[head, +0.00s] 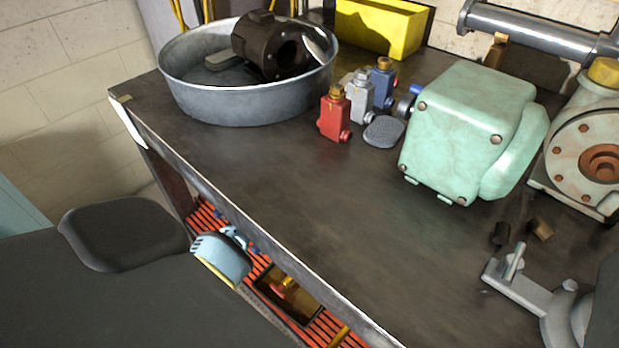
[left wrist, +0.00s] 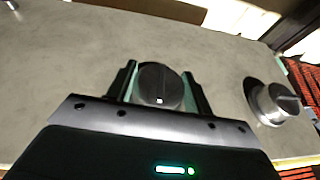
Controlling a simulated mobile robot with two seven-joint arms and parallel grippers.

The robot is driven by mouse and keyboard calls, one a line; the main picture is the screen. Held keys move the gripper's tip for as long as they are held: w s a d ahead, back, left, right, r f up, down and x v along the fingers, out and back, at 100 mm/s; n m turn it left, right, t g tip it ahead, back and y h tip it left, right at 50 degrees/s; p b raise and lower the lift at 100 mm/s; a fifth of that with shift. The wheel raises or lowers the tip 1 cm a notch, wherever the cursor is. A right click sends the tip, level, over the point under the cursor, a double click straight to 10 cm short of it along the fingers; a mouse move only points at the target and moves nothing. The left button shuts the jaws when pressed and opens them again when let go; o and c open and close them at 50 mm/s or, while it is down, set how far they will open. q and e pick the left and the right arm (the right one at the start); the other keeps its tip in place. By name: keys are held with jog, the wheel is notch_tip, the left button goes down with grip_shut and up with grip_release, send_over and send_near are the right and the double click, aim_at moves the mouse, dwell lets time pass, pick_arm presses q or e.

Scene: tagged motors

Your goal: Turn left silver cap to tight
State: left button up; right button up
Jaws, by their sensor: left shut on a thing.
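In the left wrist view, my left gripper (left wrist: 158,90) is shut on a dark round cap (left wrist: 157,80), one finger at each side. The cap has a raised bar across its top and a small white mark on the side toward the camera. A second cap (left wrist: 278,102), silver with a dark raised bar, stands apart to the right on the grey surface (left wrist: 225,65). How far either cap is screwed down cannot be seen. Neither gripper shows in the head view, and my right gripper is not in view.
The head view shows a dark workbench (head: 270,185) with a metal tub (head: 240,100), small red (head: 333,115), grey and blue parts, a green motor housing (head: 460,130) and a silver metal fixture (head: 535,290). The bench's middle is clear.

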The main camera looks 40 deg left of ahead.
pick_arm(q)
jog(key=shift+a+f+m+g+h+b, duration=0.15)
jog(key=shift+m+g+h+b, duration=0.2)
jog(key=shift+m+h, duration=0.4)
jog(key=m+g+h+b, duration=0.1)
jog(key=m+h, duration=0.1)
jog(key=shift+m+h+b, duration=0.25)
jog(key=shift+h+b, duration=0.05)
jog(key=shift+h, duration=0.05)
jog(key=m+g+h+b, duration=0.2)
jog(key=m+g+h, duration=0.1)
jog(key=m+h, duration=0.1)
jog(key=shift+m+g, duration=0.3)
jog(key=shift+g, duration=0.05)
jog(key=m+g+h+b, duration=0.2)
jog(key=m+g+b, duration=0.1)
jog(key=m+g, duration=0.1)
jog(key=shift+m+g+h+b, duration=0.4)
jog(key=shift+m+g+b, duration=0.7)
jog(key=shift+m+g, duration=0.3)
jog(key=shift+g, duration=0.4)
jog(key=shift+s+d, duration=0.1)
jog(key=shift+d, duration=0.1)
